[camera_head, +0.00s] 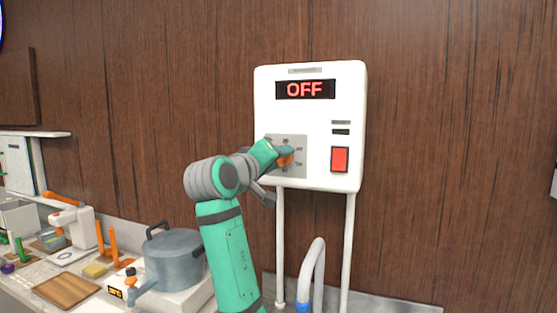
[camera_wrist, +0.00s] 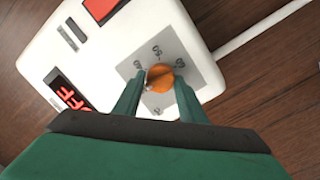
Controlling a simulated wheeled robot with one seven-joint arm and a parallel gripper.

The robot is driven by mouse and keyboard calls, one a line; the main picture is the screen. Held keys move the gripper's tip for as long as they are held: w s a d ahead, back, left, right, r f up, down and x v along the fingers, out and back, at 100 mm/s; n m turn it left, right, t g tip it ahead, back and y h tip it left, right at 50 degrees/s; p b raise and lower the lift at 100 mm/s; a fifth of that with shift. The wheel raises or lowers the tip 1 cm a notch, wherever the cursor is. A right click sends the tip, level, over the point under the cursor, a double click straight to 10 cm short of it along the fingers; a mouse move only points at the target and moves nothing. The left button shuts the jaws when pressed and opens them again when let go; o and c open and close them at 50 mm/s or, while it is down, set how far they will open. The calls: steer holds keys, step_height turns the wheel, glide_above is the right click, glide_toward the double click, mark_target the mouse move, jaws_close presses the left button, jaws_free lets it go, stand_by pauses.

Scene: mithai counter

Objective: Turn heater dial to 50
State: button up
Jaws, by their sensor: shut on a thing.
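The white heater box (camera_head: 309,127) hangs on the wood wall, and its display (camera_head: 305,89) reads OFF in red. Its orange dial (camera_head: 285,159) sits on a grey numbered plate at the lower left. In the wrist view the orange dial (camera_wrist: 160,77) lies between the fingertips of my gripper (camera_wrist: 158,88), which is shut on it. The numbers around the dial on the grey plate (camera_wrist: 190,62) are small and turned, and I cannot read the setting surely. The gripper hides part of the plate in the head view.
A red switch (camera_head: 340,159) is on the heater's lower right. White pipes (camera_head: 350,240) run down from the box. At the left, a counter holds a grey pot (camera_head: 174,260), a wooden board (camera_head: 66,290) and several small things.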

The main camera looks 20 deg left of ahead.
steer(key=shift+d+r+m+g+y, duration=0.1)
steer(key=shift+m+y, duration=0.35)
steer(key=shift+m, duration=2.85)
steer(key=shift+a+f+m+g+y, duration=0.1)
steer(key=shift+m+y, duration=0.3)
steer(key=shift+m, duration=2.9)
steer(key=shift+d+r+m+g+y, duration=0.1)
steer(key=shift+m+y, duration=0.35)
steer(key=shift+m, duration=2.85)
steer(key=o, duration=1)
steer(key=s+r, duration=0.1)
steer(key=s, duration=1)
steer(key=shift+d, duration=0.15)
steer(key=shift+w, duration=0.15)
